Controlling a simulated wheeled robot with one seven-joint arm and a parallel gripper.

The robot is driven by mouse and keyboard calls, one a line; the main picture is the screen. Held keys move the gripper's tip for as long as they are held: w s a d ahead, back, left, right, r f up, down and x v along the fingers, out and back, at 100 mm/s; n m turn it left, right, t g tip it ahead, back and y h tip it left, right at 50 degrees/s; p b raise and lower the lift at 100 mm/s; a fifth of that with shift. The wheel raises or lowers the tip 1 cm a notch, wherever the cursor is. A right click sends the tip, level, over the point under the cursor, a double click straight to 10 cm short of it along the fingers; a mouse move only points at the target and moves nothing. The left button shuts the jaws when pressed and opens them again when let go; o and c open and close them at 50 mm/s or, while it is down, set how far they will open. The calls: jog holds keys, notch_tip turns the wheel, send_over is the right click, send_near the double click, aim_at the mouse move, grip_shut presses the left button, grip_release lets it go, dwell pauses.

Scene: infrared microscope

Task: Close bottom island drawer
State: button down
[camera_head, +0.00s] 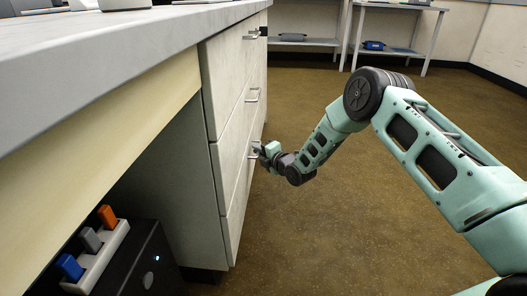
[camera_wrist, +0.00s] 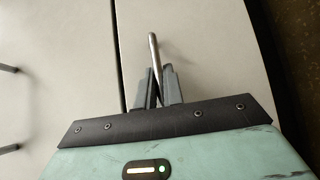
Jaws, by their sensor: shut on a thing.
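The island's bottom drawer (camera_head: 235,228) has a pale front at the foot of a stack of drawers under the counter. In the head view its front looks close to flush with the drawers above; I cannot tell whether a small gap is left. My gripper (camera_head: 263,149) is at the drawer's handle, partly hidden by its own fingers. In the wrist view my gripper (camera_wrist: 160,90) is shut on the metal bar handle (camera_wrist: 153,48), which stands between the dark fingers. A dark seam runs beside the drawer front in that view.
The grey countertop (camera_head: 120,45) overhangs at left. A black box (camera_head: 145,270) with coloured pieces sits under it. Brown floor (camera_head: 330,235) is clear at right; a table (camera_head: 385,50) stands behind.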

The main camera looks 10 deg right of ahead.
jog(key=shift+a, duration=0.2)
jog(key=c, duration=1.5)
grip_release()
jog(key=shift+a, duration=0.1)
jog(key=shift+w+r, duration=0.1)
jog(key=shift+s+r+p, duration=0.2)
jog(key=shift+s+p, duration=0.15)
jog(key=p+v, duration=0.2)
jog(key=v, duration=0.3)
jog(key=p+v, duration=0.3)
jog(key=v, duration=0.3)
jog(key=p+v, duration=0.3)
jog(key=v, duration=0.3)
jog(key=shift+w+d+f, duration=0.1)
jog(key=shift+d+f, duration=0.2)
jog(key=shift+f, duration=0.05)
